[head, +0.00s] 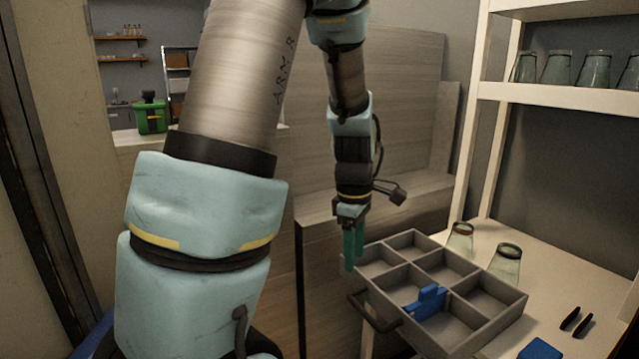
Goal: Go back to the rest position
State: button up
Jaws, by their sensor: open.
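My gripper (354,246) hangs pointing down with its green fingers just above the back left corner of a grey divided tray. The fingers look empty. My arm reaches in from the left foreground and hides part of the room behind it. The grey tray (511,303) has several compartments and sits at the front left of the white shelf unit's lower board. A blue object (428,302) lies in the tray, near its middle dividers. Whether the fingers touch the tray's rim cannot be told.
Two upturned glasses (506,264) (460,239) stand behind the tray. Two black items (577,322) and a blue item (539,349) lie on the white board (590,275) to its right. More glasses (556,68) line the upper shelf. A green box (150,118) stands far left.

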jog(key=s+a+m, duration=0.2)
jog(key=a+m, duration=0.4)
jog(key=a, duration=0.1)
jog(key=s+a+r+m+t, duration=0.1)
jog(key=s+a+m, duration=0.2)
jog(key=a+m, duration=0.4)
jog(key=shift+s+r+m, duration=0.2)
jog(key=shift+s+m, duration=0.1)
